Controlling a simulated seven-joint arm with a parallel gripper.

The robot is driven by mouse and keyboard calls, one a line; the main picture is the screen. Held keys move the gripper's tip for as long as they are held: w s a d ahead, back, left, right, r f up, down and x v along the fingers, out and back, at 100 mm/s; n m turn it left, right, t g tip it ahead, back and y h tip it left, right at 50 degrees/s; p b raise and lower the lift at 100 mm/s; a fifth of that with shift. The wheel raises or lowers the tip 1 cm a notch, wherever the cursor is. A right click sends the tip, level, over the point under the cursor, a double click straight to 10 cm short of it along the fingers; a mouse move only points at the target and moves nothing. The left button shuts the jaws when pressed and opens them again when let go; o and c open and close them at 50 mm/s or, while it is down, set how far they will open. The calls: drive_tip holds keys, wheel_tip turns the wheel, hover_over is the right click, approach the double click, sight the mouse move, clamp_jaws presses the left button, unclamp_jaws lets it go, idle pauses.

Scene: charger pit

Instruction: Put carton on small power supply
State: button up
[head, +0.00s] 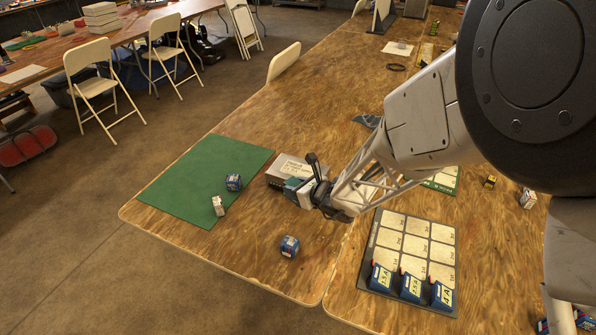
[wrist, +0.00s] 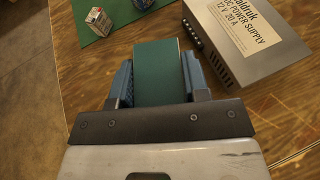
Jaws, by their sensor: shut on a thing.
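My gripper (head: 300,188) is shut on a green, box-shaped carton (wrist: 157,70), with a finger on each side of it in the wrist view. In the head view the carton shows only in part, at the gripper's tip. The power supply (wrist: 240,42) is a grey metal box with a pale label reading 12 V 20 A, just right of the held carton in the wrist view. In the head view the power supply (head: 289,164) lies on the table behind the gripper, which hides part of it. I cannot tell the gap between carton and supply.
Another blue box (head: 290,246) stands near the table's front edge. A gridded tray (head: 398,225) with several blue blocks is at right.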

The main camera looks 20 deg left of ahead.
drive_tip(key=w+d+r, duration=0.1)
drive_tip(key=w+d, duration=0.2)
drive_tip(key=d, duration=0.2)
drive_tip(key=shift+d+m+t, duration=0.25)
drive_tip(key=shift+m+t, duration=0.15)
drive_tip(key=shift+w, duration=0.1)
hover_over(306, 173)
drive_tip(key=shift+w+a+f, duration=0.1)
drive_tip(key=shift+f, duration=0.65)
idle(0.3)
drive_tip(key=shift+f, duration=1.8)
drive_tip(key=shift+f, duration=0.1)
drive_tip(key=o, duration=0.9)
drive_tip(key=shift+o, duration=0.2)
